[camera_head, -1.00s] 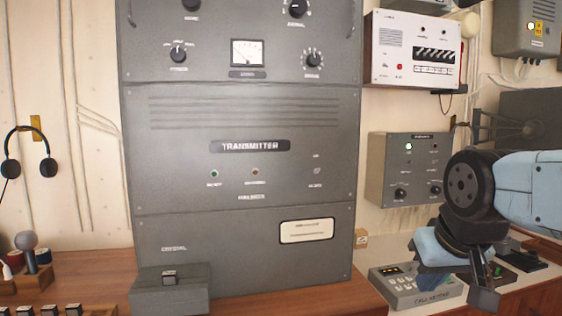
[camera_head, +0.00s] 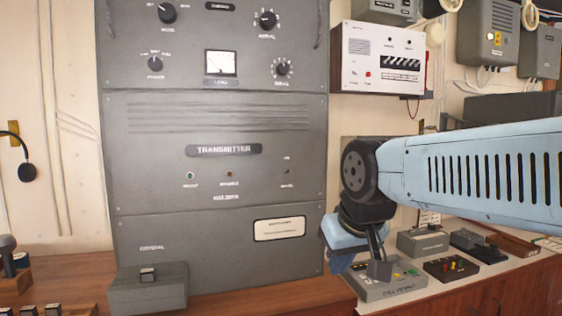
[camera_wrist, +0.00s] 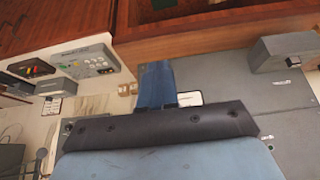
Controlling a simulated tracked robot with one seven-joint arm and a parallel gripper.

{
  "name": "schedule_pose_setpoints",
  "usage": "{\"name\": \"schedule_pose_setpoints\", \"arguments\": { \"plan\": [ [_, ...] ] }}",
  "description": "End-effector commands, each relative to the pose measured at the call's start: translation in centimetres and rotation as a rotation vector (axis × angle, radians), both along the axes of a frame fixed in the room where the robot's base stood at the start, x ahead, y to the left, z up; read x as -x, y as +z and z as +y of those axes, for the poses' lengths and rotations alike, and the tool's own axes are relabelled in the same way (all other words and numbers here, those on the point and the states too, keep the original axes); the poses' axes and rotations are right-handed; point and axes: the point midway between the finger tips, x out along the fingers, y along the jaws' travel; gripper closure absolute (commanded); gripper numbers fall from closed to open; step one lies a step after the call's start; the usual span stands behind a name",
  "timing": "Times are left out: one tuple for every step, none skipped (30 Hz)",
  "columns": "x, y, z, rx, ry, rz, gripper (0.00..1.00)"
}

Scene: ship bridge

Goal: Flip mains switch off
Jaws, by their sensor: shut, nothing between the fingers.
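The grey transmitter cabinet (camera_head: 215,120) stands left of my arm in the head view. On its right side a small dark toggle (camera_head: 287,172) sits between tiny labels that seem to read ON and MAINS. Its lever position is too small to tell. My gripper (camera_head: 380,270) is shut and empty, pointing down, right of the cabinet and lower than the toggle, in front of the call unit. It touches no switch that I can see. In the wrist view my gripper (camera_wrist: 155,85) shows blue before the grey cabinet face (camera_wrist: 225,85); the toggle is not discernible there.
The grey call unit (camera_head: 392,287) lies on the counter behind and below my gripper. A crystal box (camera_head: 148,288) projects at the cabinet's lower left. A white wall unit (camera_head: 382,58) hangs above my arm. The space before the cabinet's middle is free.

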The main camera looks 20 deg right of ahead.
Motion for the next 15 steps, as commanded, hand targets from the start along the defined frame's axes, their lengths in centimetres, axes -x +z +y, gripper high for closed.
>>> {"name": "schedule_pose_setpoints", "arguments": {
  "plan": [
    [-0.9, 1.1, 0.1, 0.002, 0.002, 0.004, 1.0],
    [-1.5, 2.0, 0.3, 0.003, 0.004, 0.006, 1.0],
    [-2.4, 3.3, 0.4, 0.006, 0.006, 0.011, 1.0],
    [-3.2, 4.4, 0.4, 0.009, 0.006, 0.015, 1.0],
    [-4.0, 5.5, 0.4, 0.012, 0.006, 0.02, 1.0],
    [-5.2, 7.1, 0.4, 0.018, 0.005, 0.027, 1.0],
    [-6.2, 8.4, 0.4, 0.021, 0.005, 0.032, 1.0],
    [-7.1, 9.6, 0.5, 0.024, 0.005, 0.036, 1.0],
    [-8.4, 11.2, 0.5, 0.029, 0.004, 0.044, 1.0],
    [-9.3, 12.4, 0.5, 0.034, 0.004, 0.049, 1.0],
    [-10.2, 13.5, 0.6, 0.038, 0.001, 0.054, 1.0],
    [-11.5, 14.9, 0.6, 0.043, -0.001, 0.06, 1.0],
    [-12.4, 16.0, 0.7, 0.046, -0.003, 0.066, 1.0],
    [-13.3, 17.0, 0.8, 0.05, -0.005, 0.072, 1.0],
    [-14.6, 18.3, 0.9, 0.056, -0.008, 0.078, 1.0]
  ]
}}
